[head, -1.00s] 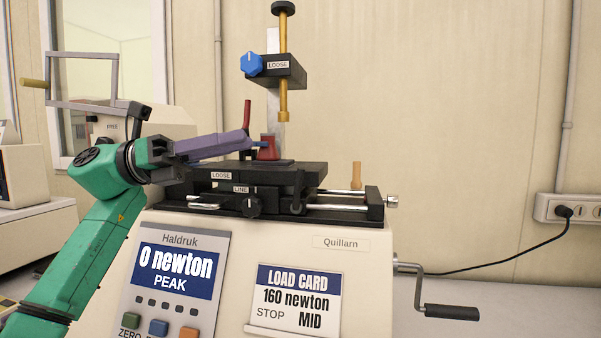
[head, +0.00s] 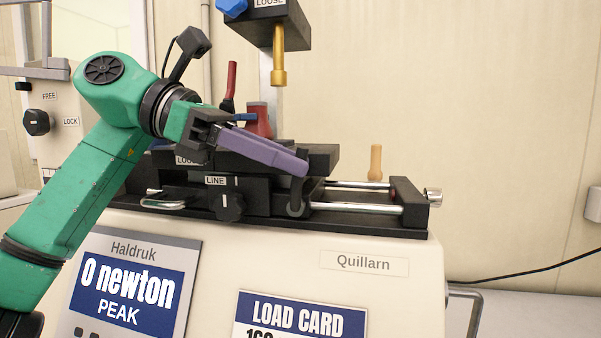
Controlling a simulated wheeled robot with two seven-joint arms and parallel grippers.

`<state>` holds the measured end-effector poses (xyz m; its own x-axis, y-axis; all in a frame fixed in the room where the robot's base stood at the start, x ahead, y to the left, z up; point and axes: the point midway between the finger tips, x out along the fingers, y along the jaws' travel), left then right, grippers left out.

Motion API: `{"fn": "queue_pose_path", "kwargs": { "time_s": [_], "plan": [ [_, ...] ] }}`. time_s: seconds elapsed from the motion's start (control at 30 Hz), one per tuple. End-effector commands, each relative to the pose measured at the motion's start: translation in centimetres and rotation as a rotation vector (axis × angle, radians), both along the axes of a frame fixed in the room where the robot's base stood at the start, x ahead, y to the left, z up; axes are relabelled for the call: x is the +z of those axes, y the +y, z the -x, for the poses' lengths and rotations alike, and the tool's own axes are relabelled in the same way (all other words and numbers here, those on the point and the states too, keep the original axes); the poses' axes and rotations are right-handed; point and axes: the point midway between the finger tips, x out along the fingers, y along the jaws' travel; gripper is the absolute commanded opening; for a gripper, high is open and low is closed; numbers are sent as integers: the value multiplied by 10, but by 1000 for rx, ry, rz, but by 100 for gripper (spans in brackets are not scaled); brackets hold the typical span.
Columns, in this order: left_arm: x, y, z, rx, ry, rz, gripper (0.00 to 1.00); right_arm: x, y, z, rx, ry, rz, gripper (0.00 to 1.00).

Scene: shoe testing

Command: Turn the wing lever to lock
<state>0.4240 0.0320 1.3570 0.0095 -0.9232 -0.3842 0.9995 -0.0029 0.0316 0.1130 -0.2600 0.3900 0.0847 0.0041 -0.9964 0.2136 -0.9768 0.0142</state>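A small dark lever-like part (head: 297,200) stands at the right end of the black carriage (head: 322,158); it may be the wing lever, but I cannot tell for certain. The carriage's front tag reads LOOSE (head: 187,160), partly covered by my arm. My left gripper (head: 303,168) has purple fingers reaching right and down across the carriage front, with their tips just above the dark part. Contact cannot be judged. The fingers overlap from this side, so their gap is hidden. My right gripper is out of view.
A black LINE knob (head: 230,207) and a bent metal handle (head: 163,203) sit below the carriage. A red clamp (head: 258,120) stands behind the fingers. A brass rod (head: 279,55) hangs above. A wooden peg (head: 376,163) stands to the right. A FREE/LOCK knob (head: 37,122) is at left.

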Motion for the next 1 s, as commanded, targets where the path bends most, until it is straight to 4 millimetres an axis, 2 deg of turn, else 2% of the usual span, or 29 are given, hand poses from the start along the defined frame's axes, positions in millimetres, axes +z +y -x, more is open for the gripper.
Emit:
{"fn": "queue_pose_path", "kwargs": {
  "time_s": [0.13, 0.4, 0.47, 0.5, 1.0],
  "plan": [
    [-7, -17, 0, 0, -1, 0, 30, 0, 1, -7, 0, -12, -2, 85],
    [-8, -20, 0, 1, 0, 1, 30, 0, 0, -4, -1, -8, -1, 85],
    [-8, -19, 0, 1, 0, 1, 7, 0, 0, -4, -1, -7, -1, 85],
    [-8, -19, 0, 1, 0, 1, 0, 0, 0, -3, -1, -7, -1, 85],
    [-7, -19, 0, 1, 0, 1, 0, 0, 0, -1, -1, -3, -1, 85]
  ]
}}
